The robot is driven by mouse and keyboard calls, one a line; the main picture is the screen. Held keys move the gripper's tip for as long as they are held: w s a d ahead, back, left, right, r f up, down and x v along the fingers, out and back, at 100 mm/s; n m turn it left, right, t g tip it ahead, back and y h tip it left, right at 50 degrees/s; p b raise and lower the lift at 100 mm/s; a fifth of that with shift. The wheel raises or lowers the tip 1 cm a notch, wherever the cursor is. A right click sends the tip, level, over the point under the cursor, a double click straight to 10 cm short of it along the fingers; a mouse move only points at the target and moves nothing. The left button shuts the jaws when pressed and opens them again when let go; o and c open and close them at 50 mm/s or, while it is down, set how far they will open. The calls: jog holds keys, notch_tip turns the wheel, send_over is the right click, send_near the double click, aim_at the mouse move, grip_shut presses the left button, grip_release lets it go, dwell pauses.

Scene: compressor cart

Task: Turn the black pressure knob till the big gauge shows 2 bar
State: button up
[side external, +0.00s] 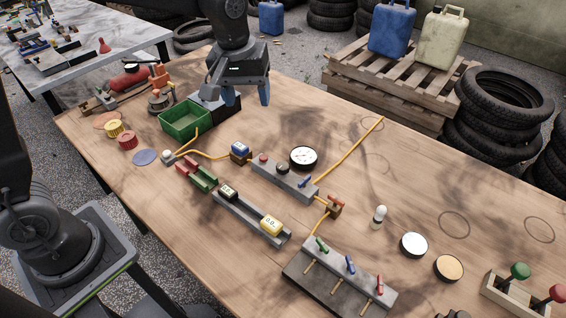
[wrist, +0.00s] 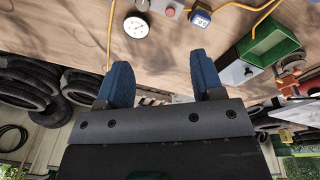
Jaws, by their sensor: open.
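The black pressure knob (side external: 283,168) sits on a grey block (side external: 268,177), between a red button (side external: 263,158) and a blue lever (side external: 305,181). The big gauge (side external: 303,157), a round white dial with a black rim, is just behind the block. Its numbers and needle are too small to read. The gauge (wrist: 136,27) also shows at the top of the wrist view, where the knob is cut off or unclear. My gripper (side external: 247,96) is open and empty, above the back of the table, behind and left of the gauge. Its two blue fingers (wrist: 161,80) are apart in the wrist view.
A green bin (side external: 185,120) stands below and left of my gripper. A small blue display (side external: 239,148) and yellow hoses (side external: 350,150) lie around the block. A grey rail (side external: 250,218) with two meters and a valve board (side external: 340,278) are nearer the front. The table's back right is mostly clear.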

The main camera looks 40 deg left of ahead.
aim_at(283, 165)
jog(key=w+d+f+n+g, duration=0.2)
jog(key=w+d+f+n, duration=0.1)
jog(key=w+f, duration=0.45)
jog(key=f, duration=1.4)
jog(key=shift+s+d+f, duration=0.15)
jog(key=shift+s+f, duration=0.1)
jog(key=shift+s, duration=0.15)
jog(key=c, duration=0.9)
